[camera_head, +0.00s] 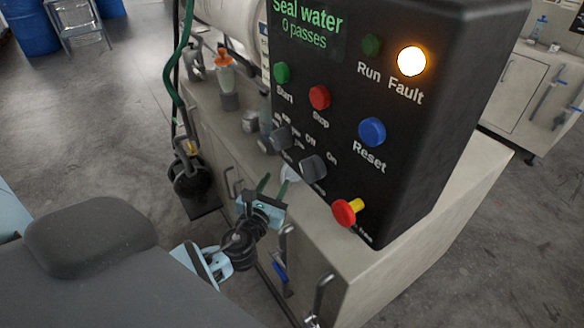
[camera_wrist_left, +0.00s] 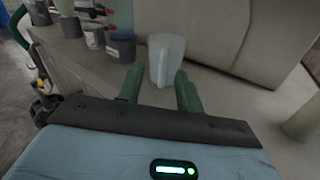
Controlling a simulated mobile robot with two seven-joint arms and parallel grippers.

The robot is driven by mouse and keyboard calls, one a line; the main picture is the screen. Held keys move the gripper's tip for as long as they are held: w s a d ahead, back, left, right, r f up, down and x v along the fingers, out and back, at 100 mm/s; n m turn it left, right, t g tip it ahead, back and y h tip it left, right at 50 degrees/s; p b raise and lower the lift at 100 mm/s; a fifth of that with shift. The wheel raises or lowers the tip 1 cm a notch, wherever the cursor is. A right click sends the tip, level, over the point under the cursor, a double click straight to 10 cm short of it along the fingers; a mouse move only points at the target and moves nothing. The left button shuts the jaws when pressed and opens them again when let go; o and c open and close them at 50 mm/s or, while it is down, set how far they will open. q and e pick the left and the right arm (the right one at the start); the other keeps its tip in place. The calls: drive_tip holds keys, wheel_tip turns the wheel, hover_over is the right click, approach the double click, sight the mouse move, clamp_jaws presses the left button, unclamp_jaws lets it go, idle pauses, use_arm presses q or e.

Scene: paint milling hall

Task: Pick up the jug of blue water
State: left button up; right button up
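A pale bluish-white jug (camera_wrist_left: 167,52) with a handle-like ridge facing me stands on the cabinet top in the left wrist view. Only a small pale part of it (camera_head: 290,174) shows in the head view, behind the fingers and beside the control panel. My left gripper (camera_head: 274,182) is at the front edge of the cabinet. Its two green fingers (camera_wrist_left: 160,76) are spread, with the jug upright just beyond and between the tips. I cannot tell whether they touch it. The water inside cannot be made out clearly. My right gripper is not in view.
A black control panel (camera_head: 385,90) with a lit orange fault lamp overhangs the cabinet (camera_head: 410,235). Grey pots (camera_wrist_left: 94,36) and a dark blue-grey container (camera_wrist_left: 122,48) stand left of the jug. A large beige housing (camera_wrist_left: 235,38) is behind it. Open floor (camera_head: 85,130) lies left.

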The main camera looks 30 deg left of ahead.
sight(283, 173)
use_arm(q)
drive_tip(key=shift+d+r+x, duration=0.1)
drive_tip(key=shift+d+x, duration=0.05)
drive_tip(key=shift+x, duration=1.15)
drive_tip(key=shift+d+r+x, duration=0.1)
drive_tip(key=shift+d+x, duration=0.05)
drive_tip(key=shift+x, duration=1.1)
drive_tip(key=shift+w, duration=0.1)
drive_tip(key=shift+c, duration=0.5)
clamp_jaws()
